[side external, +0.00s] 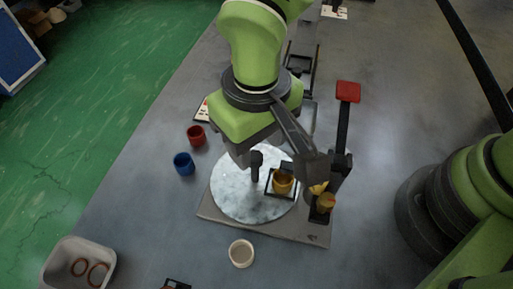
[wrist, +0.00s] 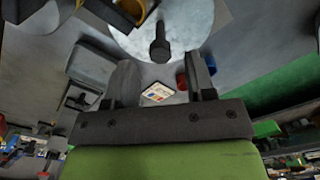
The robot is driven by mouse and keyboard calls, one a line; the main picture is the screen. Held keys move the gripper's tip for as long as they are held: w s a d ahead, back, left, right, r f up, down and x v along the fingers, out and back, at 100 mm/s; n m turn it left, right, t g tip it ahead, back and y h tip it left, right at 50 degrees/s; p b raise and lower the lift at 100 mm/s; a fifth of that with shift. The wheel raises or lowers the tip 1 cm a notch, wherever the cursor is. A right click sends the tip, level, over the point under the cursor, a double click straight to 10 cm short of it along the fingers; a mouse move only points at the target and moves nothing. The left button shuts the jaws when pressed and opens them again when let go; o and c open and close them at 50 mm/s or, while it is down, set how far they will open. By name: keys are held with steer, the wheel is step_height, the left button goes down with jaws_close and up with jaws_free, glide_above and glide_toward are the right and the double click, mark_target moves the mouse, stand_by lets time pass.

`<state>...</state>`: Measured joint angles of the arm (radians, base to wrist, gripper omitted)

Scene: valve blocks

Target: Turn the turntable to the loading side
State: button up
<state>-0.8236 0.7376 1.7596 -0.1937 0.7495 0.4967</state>
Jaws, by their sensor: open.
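The turntable (side external: 230,190) is a round pale disc on a grey base plate (side external: 290,231), and it also shows at the top of the wrist view (wrist: 190,30). A dark upright peg (side external: 256,166) stands on the disc; it shows in the wrist view (wrist: 160,45) too. A brass-coloured valve part (side external: 283,182) sits in a dark square holder on the disc's right side. My gripper (wrist: 160,80) is open, its two fingers spread with nothing between them. In the side view it hangs close above the disc, partly hidden by my wrist, so contact with the peg cannot be told.
A dark post with a red top (side external: 348,92) stands right of the base plate, with another brass part (side external: 326,203) near it. A red cup (side external: 196,135) and blue cup (side external: 184,163) stand left. A pale cup (side external: 241,253) stands in front. A grey bin (side external: 82,240) holds reddish rings.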

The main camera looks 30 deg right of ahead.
mark_target(255, 170)
steer(key=shift+f, duration=1.45)
jaws_close()
